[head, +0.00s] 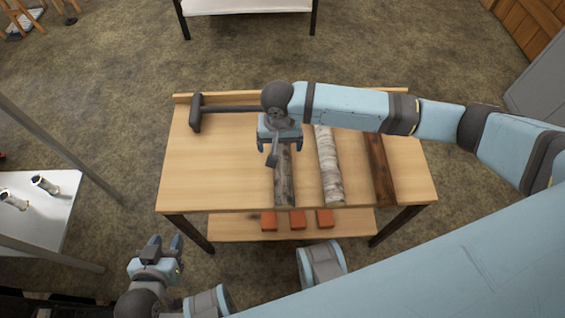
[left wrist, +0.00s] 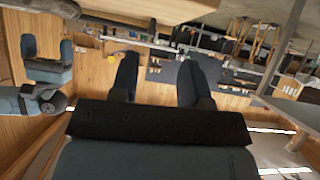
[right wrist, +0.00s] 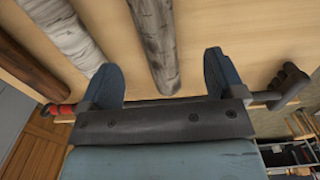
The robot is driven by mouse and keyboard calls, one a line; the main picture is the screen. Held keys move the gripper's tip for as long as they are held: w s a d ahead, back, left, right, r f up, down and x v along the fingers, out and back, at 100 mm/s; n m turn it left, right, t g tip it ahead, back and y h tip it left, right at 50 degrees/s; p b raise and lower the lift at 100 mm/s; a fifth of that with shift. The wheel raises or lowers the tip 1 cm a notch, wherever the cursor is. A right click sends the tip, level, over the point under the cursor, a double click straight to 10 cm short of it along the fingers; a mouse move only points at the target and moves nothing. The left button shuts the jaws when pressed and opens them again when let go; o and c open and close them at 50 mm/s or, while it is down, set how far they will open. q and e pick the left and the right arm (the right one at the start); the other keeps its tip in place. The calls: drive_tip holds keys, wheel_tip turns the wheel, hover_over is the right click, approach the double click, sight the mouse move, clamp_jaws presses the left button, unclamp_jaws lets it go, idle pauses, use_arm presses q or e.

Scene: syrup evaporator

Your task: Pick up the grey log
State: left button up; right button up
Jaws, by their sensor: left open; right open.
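The grey log (head: 284,183) lies lengthwise on the wooden table, left of a pale birch-like log (head: 328,165) and a dark brown log (head: 380,170). My right gripper (head: 279,148) is open over the far part of the grey log, hiding some of it. In the right wrist view, the grey log (right wrist: 158,45) shows between the two open fingers; I cannot tell the exact height above it. My left gripper (head: 165,242) is open and empty, off the table's near left side. In the left wrist view its fingers (left wrist: 160,62) point at the room.
A long-handled tool (head: 196,113) lies along the table's back edge, partly behind my right arm. Several red blocks (head: 297,219) sit on the lower shelf. The table's left half (head: 215,165) is clear. A white table (head: 45,225) with metal cups stands left.

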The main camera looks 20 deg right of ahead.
sight(283, 157)
wheel_tip(283, 157, down, 4)
drive_tip(key=shift+f+b, duration=0.25)
drive_tip(key=shift+b, duration=0.1)
drive_tip(key=f, duration=0.1)
drive_tip(key=f+b, duration=0.1)
drive_tip(key=f, duration=0.1)
drive_tip(key=d+f, duration=0.1)
drive_tip(key=f, duration=0.1)
drive_tip(key=shift+w+f+b, duration=0.1)
drive_tip(key=shift+w+b, duration=0.05)
drive_tip(key=shift+b, duration=0.2)
drive_tip(key=c, duration=1)
drive_tip(key=shift+c, duration=1)
drive_tip(key=shift+r, duration=0.2)
